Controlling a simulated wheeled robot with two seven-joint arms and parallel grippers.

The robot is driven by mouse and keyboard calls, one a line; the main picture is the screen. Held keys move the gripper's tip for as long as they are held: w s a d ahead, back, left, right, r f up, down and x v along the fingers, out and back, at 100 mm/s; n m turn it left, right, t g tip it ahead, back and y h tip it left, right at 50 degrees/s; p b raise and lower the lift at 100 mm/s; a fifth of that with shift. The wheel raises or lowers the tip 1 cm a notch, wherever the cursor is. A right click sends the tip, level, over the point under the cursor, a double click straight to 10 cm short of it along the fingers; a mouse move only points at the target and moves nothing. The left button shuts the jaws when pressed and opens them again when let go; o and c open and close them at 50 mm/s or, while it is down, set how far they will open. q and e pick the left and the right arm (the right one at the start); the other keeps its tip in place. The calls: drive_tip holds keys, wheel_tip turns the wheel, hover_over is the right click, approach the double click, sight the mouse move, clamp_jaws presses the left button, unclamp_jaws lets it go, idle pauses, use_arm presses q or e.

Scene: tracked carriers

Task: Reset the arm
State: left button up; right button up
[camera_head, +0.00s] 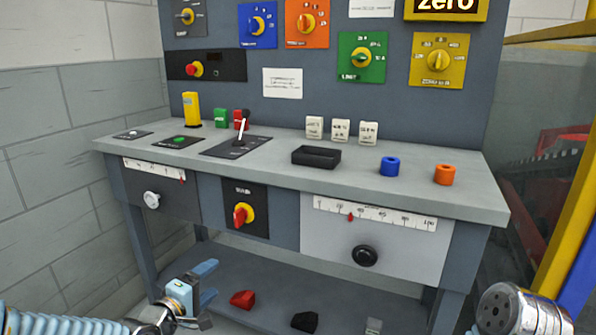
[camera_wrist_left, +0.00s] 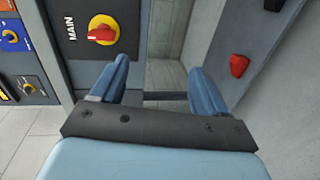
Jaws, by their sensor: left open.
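My left gripper (camera_head: 207,285) is low in front of the bench in the head view, with its blue fingers apart and nothing between them. In the left wrist view the two fingers (camera_wrist_left: 160,82) are spread, with the grey wall and floor seen through the gap. A red rotary switch on a yellow plate, marked MAIN (camera_wrist_left: 103,32), is beyond the fingers at upper left, apart from them. The same red switch (camera_head: 242,215) is on the bench front in the head view.
A lower shelf holds a red block (camera_head: 243,299) and a black block (camera_head: 304,321). Yellow posts (camera_head: 575,215) stand at right.

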use_arm(q)
drive_tip(key=s+d+f+m+g, duration=0.1)
drive_tip(key=s+d+f+g, duration=0.15)
drive_tip(key=f, duration=0.45)
drive_tip(key=s+d+f+m+g, duration=0.1)
drive_tip(key=d+f+m+g, duration=0.1)
drive_tip(key=d+f, duration=0.35)
drive_tip(key=s+d+f+m+g, duration=0.2)
drive_tip(key=s+f+m+g, duration=0.2)
drive_tip(key=s+f, duration=0.6)
drive_tip(key=s+d+f+m+g+y, duration=0.1)
drive_tip(key=s+f+m+g, duration=0.3)
drive_tip(key=s+f, duration=0.7)
drive_tip(key=shift+d+f+m+g+p, duration=0.4)
drive_tip(key=shift+d+g, duration=0.3)
drive_tip(key=shift+g, duration=0.15)
